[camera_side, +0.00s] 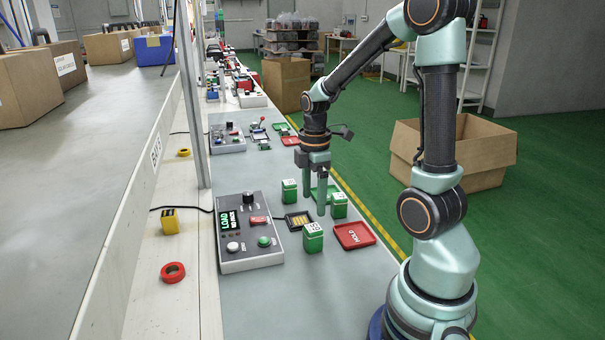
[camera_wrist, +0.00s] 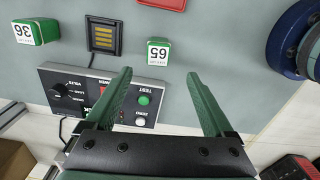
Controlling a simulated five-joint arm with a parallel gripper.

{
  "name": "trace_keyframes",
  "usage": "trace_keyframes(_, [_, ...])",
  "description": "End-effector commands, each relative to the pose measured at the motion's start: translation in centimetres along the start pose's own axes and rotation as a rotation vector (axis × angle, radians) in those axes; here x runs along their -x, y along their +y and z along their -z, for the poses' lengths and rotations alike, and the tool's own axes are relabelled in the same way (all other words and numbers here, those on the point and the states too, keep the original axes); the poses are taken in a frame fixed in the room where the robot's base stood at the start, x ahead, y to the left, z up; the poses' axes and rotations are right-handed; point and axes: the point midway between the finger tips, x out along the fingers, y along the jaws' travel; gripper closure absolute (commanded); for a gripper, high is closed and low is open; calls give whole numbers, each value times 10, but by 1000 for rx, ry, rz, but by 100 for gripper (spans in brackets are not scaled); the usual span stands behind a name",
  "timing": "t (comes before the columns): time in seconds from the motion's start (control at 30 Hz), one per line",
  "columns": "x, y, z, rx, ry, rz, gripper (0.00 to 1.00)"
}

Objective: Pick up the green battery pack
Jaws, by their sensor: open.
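In the side view, three green battery packs with white numbered tops stand upright on the grey bench: a near one (camera_side: 313,240), a right one (camera_side: 340,207) and a far one (camera_side: 289,192). My gripper (camera_side: 314,205) points down among them, open and empty, its fingers apart. In the wrist view, the pack marked 65 (camera_wrist: 158,52) lies ahead of and between the spread fingertips (camera_wrist: 158,76), apart from both. The pack marked 36 (camera_wrist: 36,31) stands at the upper left. A black slot with gold contacts (camera_wrist: 104,37) lies between these two packs.
A grey tester box (camera_side: 248,232) with knobs and a LOAD display stands left of the packs. A red HOLD tray (camera_side: 354,235) lies at the right. A green tray (camera_side: 330,190) is partly hidden behind my fingers. Bare bench lies in front of the near pack.

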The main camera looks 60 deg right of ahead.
Motion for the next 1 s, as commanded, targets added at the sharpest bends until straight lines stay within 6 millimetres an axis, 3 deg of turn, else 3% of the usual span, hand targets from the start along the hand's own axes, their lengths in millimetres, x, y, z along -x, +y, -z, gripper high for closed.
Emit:
trace_keyframes(0.3, [-50,-1,0,-1,-1,4,12])
trace_keyframes(0.53, [-62,0,0,-2,0,2,12])
trace_keyframes(0.8, [-96,2,-2,-2,-1,5,12])
trace_keyframes(1.0, [-109,3,-2,-2,0,1,12])
